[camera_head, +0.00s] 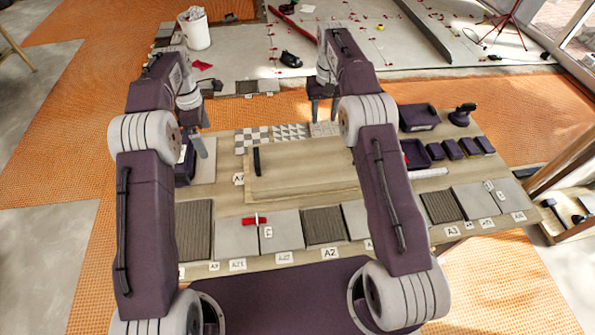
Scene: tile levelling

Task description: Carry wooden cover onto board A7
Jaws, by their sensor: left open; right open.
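A light wooden cover (312,166) with a black bar handle (257,160) at its left end lies flat at the middle of the workbench. Its right end is hidden behind my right arm. A label beginning with A (238,180), perhaps A7, stands at its left edge. A thin wooden edge (300,197) shows below the cover; I cannot tell whether this is board A7. My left gripper (198,140) is open and empty, left of the cover, above a pale panel. My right gripper (322,108) is open and empty, above the bench's far side behind the cover.
Patterned tiles (290,131) lie behind the cover. Grey and ribbed tiles (325,225) with labels line the front edge, with a red-handled tool (254,220) on one. Dark trays (418,117) and small dark blocks (453,149) sit at right. A white bucket (194,30) stands beyond the bench.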

